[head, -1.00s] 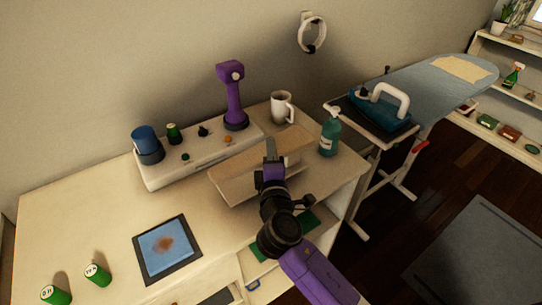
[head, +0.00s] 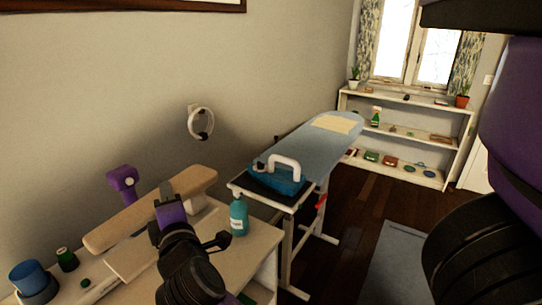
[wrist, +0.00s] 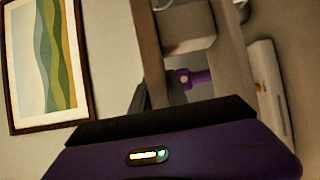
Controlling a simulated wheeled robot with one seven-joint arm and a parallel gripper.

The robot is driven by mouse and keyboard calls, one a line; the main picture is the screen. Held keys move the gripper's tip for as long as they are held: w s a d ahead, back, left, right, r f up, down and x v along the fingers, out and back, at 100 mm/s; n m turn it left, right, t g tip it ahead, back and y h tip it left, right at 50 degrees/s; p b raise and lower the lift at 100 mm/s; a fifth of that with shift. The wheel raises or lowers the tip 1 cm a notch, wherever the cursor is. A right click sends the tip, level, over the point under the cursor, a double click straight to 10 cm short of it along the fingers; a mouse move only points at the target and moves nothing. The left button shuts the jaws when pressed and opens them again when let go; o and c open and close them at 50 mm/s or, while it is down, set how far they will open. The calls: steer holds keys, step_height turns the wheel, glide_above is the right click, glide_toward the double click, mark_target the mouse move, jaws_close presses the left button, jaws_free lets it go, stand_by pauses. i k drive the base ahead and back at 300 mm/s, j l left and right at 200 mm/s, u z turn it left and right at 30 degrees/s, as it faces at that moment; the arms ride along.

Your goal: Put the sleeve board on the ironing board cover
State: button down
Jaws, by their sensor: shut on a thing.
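The sleeve board (head: 118,228), a long pale wooden board with a second board below it, is held up over the white desk. My gripper (head: 167,190) is shut on it near the middle. In the wrist view the sleeve board (wrist: 233,50) runs up close in front of the gripper (wrist: 150,100), partly cut off. The ironing board cover (head: 300,152) is grey-blue and lies on the ironing board to the right of the desk, apart from my gripper. A pale cloth (head: 334,124) lies on its far end.
A teal iron (head: 278,178) with a white handle sits on the ironing board's near end rest. A teal pump bottle (head: 239,216) stands on the desk's right edge. A purple device (head: 122,182) is behind the sleeve board. Shelves (head: 405,133) stand beneath the window.

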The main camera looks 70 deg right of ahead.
mark_target(315, 143)
steer(key=k+l, duration=0.1)
steer(key=l, duration=0.45)
steer(key=k+l, duration=0.1)
steer(key=l, duration=0.95)
steer(key=k+l, duration=0.15)
steer(key=l, duration=0.4)
steer(key=k+l, duration=0.1)
steer(key=l, duration=0.45)
steer(key=k+l, duration=0.1)
steer(key=l, duration=0.45)
steer(key=k+l, duration=0.1)
steer(key=l, duration=0.45)
steer(key=k+l, duration=0.1)
steer(key=l, duration=0.45)
